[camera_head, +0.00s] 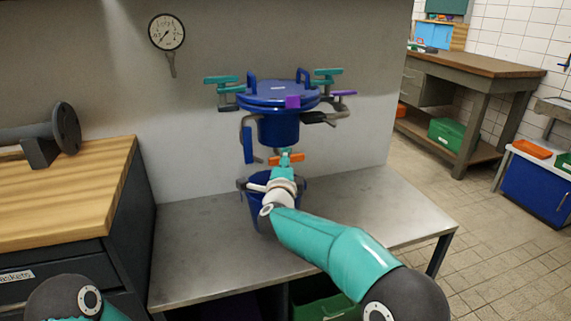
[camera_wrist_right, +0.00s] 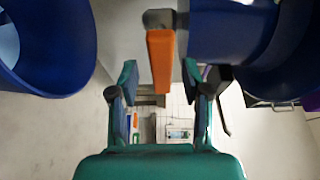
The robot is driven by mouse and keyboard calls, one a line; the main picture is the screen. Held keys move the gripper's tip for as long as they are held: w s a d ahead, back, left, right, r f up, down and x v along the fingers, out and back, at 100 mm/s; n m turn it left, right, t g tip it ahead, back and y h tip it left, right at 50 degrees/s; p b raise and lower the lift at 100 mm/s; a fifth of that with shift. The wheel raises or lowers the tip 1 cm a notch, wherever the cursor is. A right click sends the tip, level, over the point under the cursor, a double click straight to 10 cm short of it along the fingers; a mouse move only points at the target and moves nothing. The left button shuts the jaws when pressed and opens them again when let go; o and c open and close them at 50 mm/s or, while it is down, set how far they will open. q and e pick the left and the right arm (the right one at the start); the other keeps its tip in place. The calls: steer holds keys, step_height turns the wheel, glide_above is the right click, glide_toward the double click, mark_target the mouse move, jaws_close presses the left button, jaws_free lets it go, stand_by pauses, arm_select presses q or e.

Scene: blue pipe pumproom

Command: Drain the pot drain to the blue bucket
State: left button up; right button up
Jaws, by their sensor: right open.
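The blue pot (camera_head: 278,130) with a clamped lid (camera_head: 279,94) is mounted above the metal table. An orange drain handle (camera_head: 293,159) shows just below the pot. It also shows in the right wrist view (camera_wrist_right: 160,62). My right gripper (camera_head: 285,162) is at this handle. In the wrist view the open fingers (camera_wrist_right: 166,92) stand on either side of the handle's lower end, with gaps on both sides. The blue bucket (camera_head: 256,188) stands on the table below the pot, partly hidden by my right arm. It also shows in the wrist view (camera_wrist_right: 72,72). My left gripper is out of view.
A pressure gauge (camera_head: 167,32) is on the wall. A wooden workbench (camera_head: 70,195) with a grey flanged pipe (camera_head: 50,137) stands at left. The metal table (camera_head: 200,245) has free room left of the bucket. Teal and purple clamps (camera_head: 222,80) stick out around the lid.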

steer(key=shift+c, duration=0.2)
jaws_close()
steer(key=shift+f, duration=0.15)
steer(key=n+t+y+b, duration=0.1)
steer(key=n+y+b, duration=0.1)
steer(key=n+b, duration=0.2)
steer(key=f+n+t+y+b, duration=0.1)
steer(key=n+y+b, duration=0.2)
steer(key=n, duration=0.8)
steer(key=n+t+y+b, duration=0.1)
steer(key=n+y+b, duration=0.2)
steer(key=n+b, duration=0.3)
steer(key=shift+w+d+f+n, duration=0.15)
steer(key=shift+d+n, duration=0.15)
steer(key=shift+n, duration=0.5)
